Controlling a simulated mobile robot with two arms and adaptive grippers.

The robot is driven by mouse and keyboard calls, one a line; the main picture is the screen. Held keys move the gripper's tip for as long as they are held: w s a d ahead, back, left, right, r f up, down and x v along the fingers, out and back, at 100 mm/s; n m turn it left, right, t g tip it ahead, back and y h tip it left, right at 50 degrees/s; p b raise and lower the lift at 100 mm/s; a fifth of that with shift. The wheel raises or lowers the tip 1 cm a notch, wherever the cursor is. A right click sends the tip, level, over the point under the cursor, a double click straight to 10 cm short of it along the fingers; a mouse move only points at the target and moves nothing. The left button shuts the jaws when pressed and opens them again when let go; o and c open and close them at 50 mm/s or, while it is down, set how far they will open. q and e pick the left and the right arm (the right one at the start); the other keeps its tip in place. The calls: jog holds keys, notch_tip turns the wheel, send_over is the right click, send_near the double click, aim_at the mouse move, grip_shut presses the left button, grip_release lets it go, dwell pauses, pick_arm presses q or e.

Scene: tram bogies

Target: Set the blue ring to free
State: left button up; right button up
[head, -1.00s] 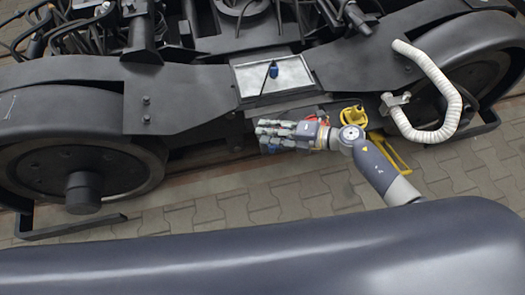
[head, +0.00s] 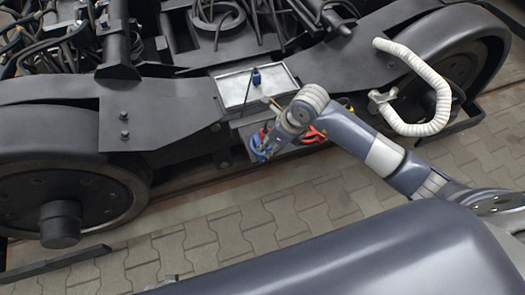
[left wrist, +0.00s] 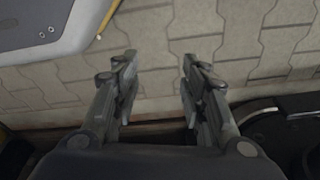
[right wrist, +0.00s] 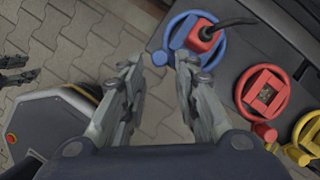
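The blue ring (right wrist: 180,28) shows in the right wrist view around a red block (right wrist: 205,36) with a black cable. A blue knob (right wrist: 159,57) sticks out from the ring's lower left. My right gripper (right wrist: 159,66) is open, its fingertips on either side of the knob; contact is not clear. In the head view the blue ring (head: 256,146) is partly hidden by my right arm. My left gripper (left wrist: 158,62) is open and empty above the paving. I see no marking that reads free.
A red ring (right wrist: 243,91) and a yellow ring (right wrist: 302,124) sit on the same dark panel, right of the blue one. A metal tray (head: 234,91) holding a blue-topped item is above. A white hose (head: 441,85) curves at right. Paving (head: 300,205) in front is clear.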

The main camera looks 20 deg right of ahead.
aim_at(263, 153)
pick_arm(q)
jog(key=w+r, duration=0.1)
jog(key=r, duration=0.2)
jog(key=shift+w+d+b, duration=0.15)
jog(key=shift+w+b, duration=0.2)
jog(key=shift+b, duration=0.05)
pick_arm(e)
jog(key=x, duration=0.6)
grip_shut()
